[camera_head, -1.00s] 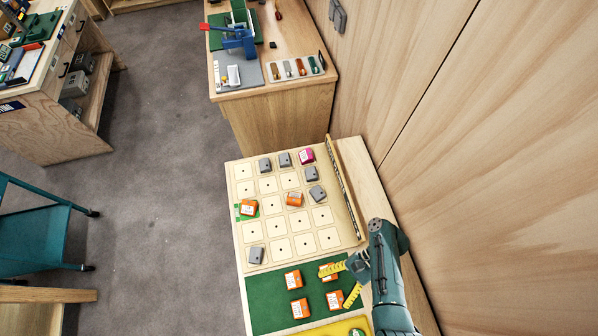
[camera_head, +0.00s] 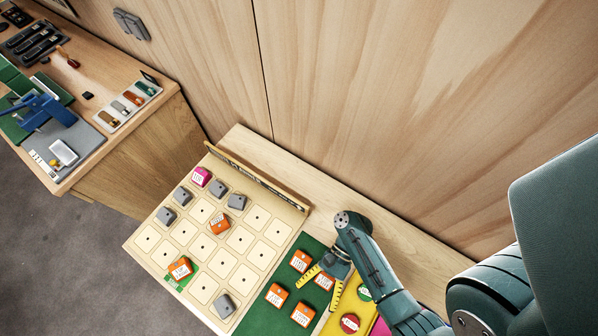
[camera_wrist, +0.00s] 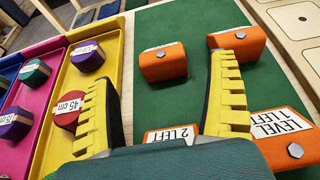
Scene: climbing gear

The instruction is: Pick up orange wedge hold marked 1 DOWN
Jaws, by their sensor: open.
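Several orange wedge holds lie on the green mat (camera_head: 262,316), among them one at the back (camera_head: 301,261), one at the left (camera_head: 277,295) and one at the front (camera_head: 303,314). I cannot tell which is marked 1 DOWN. In the wrist view one reads "2 LEFT" (camera_wrist: 172,133) and one "LEVEL 1 LEFT" (camera_wrist: 272,132); the labels of two others, one farther off at left (camera_wrist: 163,65) and one at right (camera_wrist: 240,48), are unreadable. My gripper (camera_head: 319,296) is open and empty above the mat, its yellow ridged fingers (camera_wrist: 165,75) spread around the "2 LEFT" hold's area.
The gridded board (camera_head: 203,242) bears grey holds, a pink hold (camera_head: 201,177) and two orange holds (camera_head: 219,223) (camera_head: 179,269). A wooden rail (camera_head: 258,177) edges its back. A yellow tray (camera_wrist: 70,92) with round holds adjoins the mat. A wooden wall (camera_head: 380,100) stands behind.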

